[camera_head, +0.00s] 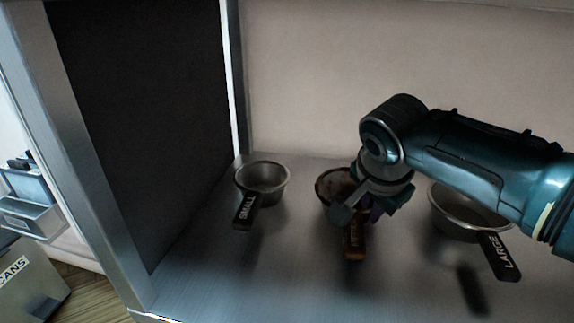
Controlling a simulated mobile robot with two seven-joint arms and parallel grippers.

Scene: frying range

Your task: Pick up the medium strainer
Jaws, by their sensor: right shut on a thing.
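The fingertips are mostly hidden by the wrist. I cannot tell whether the strainer is off the shelf. My left gripper is not in view.
A small strainer (262,178) with a black handle marked SMALL stands to the left. A large strainer (462,222) marked LARGE stands to the right, partly under my right arm. A dark side panel (150,120) bounds the shelf (210,285) on the left, and a pale wall closes the back.

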